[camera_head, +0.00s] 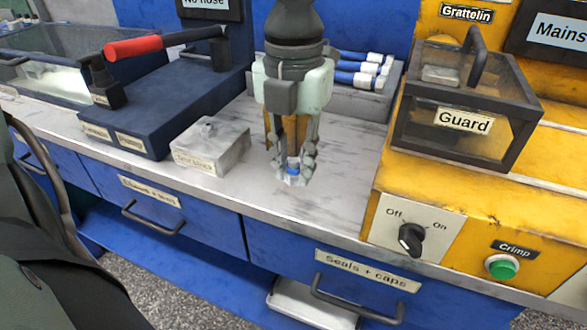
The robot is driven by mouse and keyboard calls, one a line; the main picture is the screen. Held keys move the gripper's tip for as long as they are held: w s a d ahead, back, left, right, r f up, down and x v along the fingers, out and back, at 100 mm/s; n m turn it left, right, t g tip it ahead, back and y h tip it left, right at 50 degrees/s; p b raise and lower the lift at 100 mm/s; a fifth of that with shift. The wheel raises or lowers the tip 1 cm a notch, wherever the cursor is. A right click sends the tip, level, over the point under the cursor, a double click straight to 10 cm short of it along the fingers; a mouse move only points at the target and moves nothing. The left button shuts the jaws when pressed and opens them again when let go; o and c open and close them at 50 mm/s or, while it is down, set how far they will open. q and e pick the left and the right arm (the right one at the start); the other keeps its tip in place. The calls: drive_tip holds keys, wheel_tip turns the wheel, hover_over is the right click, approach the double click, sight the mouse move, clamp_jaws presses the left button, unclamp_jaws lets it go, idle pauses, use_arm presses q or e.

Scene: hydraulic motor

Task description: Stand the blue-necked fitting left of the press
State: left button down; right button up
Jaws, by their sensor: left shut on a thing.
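The blue-necked fitting (292,171) is small, with a blue band and a pale metal end, and shows between my fingertips. My left gripper (293,165) points straight down and is shut on it, low over the bench. The fitting looks upright; I cannot tell whether its lower end touches the bench top. The fingers hide its sides. The yellow press (460,208) stands to the right, with a clear guard box (450,140), an off/on knob (411,238) and a green crimp button (502,267). My right gripper is not in view.
A grey metal block (208,148) stands left of the gripper. Further left is a dark blue unit (150,110) with a red-handled lever (133,47). Blue hoses with white ends (360,77) lie in a grey rack behind. Bare bench (325,205) lies between gripper and press.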

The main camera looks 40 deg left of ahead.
use_arm(q)
drive_tip(key=shift+f, duration=0.9)
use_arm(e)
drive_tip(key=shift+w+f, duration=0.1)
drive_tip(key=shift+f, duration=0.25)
use_arm(q)
drive_tip(key=shift+f, duration=0.15)
drive_tip(key=shift+b, duration=0.3)
drive_tip(key=c, duration=1.3)
unclamp_jaws()
drive_tip(key=shift+c, duration=0.2)
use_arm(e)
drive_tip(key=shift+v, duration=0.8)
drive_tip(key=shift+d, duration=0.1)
